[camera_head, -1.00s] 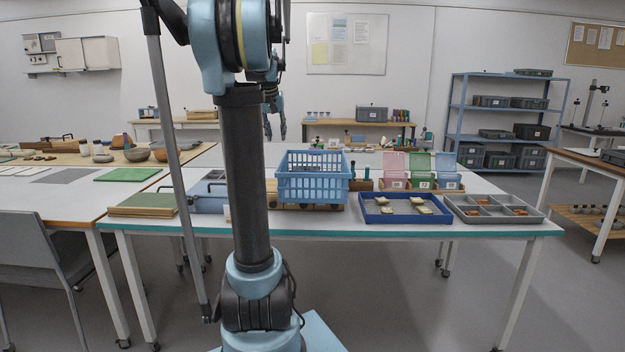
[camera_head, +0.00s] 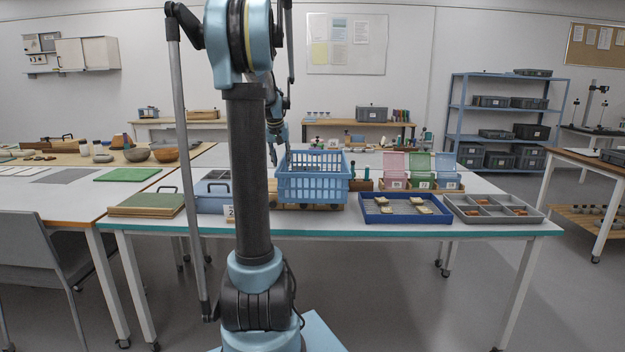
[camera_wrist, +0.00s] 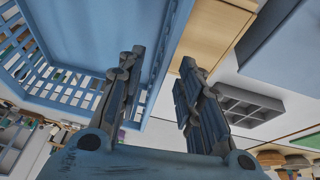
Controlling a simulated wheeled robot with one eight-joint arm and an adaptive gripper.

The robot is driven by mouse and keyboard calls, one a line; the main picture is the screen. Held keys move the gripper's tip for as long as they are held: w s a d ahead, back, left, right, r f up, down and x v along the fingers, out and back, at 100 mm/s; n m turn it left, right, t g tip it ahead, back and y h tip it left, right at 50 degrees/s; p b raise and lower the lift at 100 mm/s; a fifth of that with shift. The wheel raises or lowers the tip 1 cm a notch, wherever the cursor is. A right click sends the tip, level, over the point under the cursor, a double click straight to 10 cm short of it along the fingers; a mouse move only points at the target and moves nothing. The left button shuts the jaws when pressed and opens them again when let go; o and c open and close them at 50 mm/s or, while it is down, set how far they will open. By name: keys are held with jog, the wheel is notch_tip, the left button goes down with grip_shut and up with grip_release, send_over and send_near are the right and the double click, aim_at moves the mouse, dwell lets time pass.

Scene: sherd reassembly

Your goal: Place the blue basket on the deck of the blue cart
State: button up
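The blue basket (camera_head: 312,188), with slotted sides, sits level on the long table above a low wooden piece. It fills the upper left of the wrist view (camera_wrist: 100,35). My gripper (camera_head: 277,155) is behind the basket's left side in the head view, partly hidden by my arm. In the wrist view my gripper (camera_wrist: 162,64) has its fingers apart, with the basket's side edge showing between them. I cannot tell whether they touch it. I cannot make out a blue cart for certain in either view.
A blue tray (camera_head: 376,217) with pale pieces and a grey compartment tray (camera_head: 459,210) stand right of the basket. Pink, green and blue open boxes (camera_head: 420,183) stand behind them. A blue-grey case (camera_head: 212,205) and a green board (camera_head: 146,210) lie left.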

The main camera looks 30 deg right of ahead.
jog(key=x, duration=0.5)
grip_shut()
